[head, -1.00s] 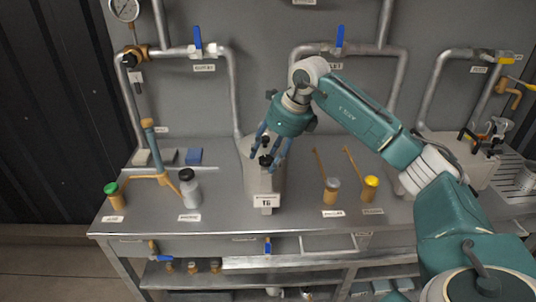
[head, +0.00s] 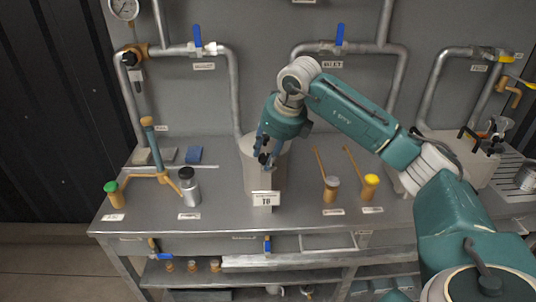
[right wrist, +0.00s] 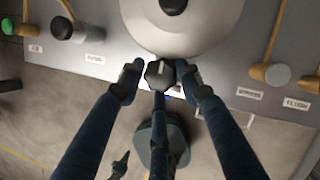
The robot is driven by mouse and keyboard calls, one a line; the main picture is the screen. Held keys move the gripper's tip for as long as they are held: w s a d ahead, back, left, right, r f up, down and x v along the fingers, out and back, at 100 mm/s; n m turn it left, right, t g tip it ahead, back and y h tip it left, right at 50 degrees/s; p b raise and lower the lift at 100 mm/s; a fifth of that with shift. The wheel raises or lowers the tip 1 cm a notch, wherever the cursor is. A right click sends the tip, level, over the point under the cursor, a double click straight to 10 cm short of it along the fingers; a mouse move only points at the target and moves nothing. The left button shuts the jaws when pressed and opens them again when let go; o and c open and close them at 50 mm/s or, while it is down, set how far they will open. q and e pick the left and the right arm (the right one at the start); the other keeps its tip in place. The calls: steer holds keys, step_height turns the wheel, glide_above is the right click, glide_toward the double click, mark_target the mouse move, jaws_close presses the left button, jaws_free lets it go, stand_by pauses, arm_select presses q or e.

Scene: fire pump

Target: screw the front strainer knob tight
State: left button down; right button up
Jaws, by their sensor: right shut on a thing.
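The strainer (head: 276,178) is a pale grey canister on the steel bench, with a label plate at its front. Its front knob (right wrist: 160,73), dark and faceted with a pale mark, sits at the rim in the right wrist view. My right gripper (head: 266,158) reaches down over the strainer and hides most of its top in the head view. In the right wrist view its blue fingers (right wrist: 159,77) are shut on the front knob, one fingertip at each side. A second dark knob (right wrist: 173,4) shows farther back on the lid. My left gripper is not in view.
A dark-capped grey bottle (head: 189,187) and a green-capped brass piece (head: 114,195) stand left of the strainer. Pipes with blue-handled valves line the back wall.

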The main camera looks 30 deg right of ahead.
steer(key=shift+w+d+r, duration=0.15)
steer(key=shift+w+r, duration=0.1)
steer(key=shift+r, duration=0.15)
steer(key=o, duration=1)
steer(key=shift+c, duration=0.2)
steer(key=shift+o, duration=0.7)
steer(key=shift+f, duration=0.2)
steer(key=v, duration=1.2)
